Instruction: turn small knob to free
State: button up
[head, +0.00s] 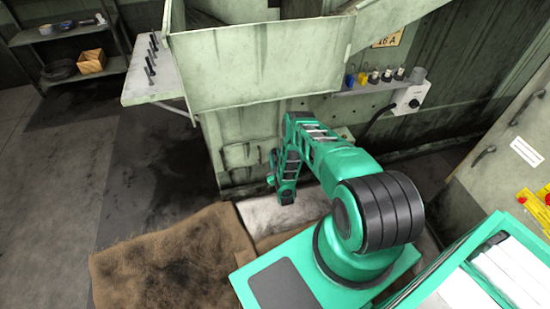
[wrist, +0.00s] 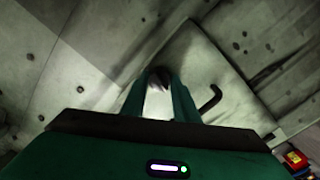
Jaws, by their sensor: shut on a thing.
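In the wrist view the two green fingers of my gripper (wrist: 159,84) reach forward to a light, scuffed metal panel (wrist: 205,65). A small dark knob (wrist: 160,74) shows between the fingertips, and my gripper is shut on it. The fingers partly hide the knob, so I cannot tell which way it is turned. In the head view my green arm bends down in front of the pale green machine, and the fingertips and the small knob cannot be made out there.
A bent dark handle (wrist: 210,98) sticks out of the panel just right of the fingers. In the head view, a white switch box (head: 408,99) and a shelf of small bottles (head: 372,80) are at right. Brown sacking (head: 175,265) lies on the floor in front.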

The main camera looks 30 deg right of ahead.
jog(key=shift+s+d+m+y, duration=0.1)
jog(key=shift+m+y, duration=0.35)
jog(key=shift+m, duration=3.25)
jog(key=shift+d+m+y, duration=0.1)
jog(key=shift+m+y, duration=0.35)
jog(key=shift+m, duration=3.25)
jog(key=o, duration=1.1)
jog(key=shift+c, duration=0.2)
jog(key=v, duration=1)
jog(key=shift+s+a, duration=0.15)
jog(key=shift+s, duration=0.2)
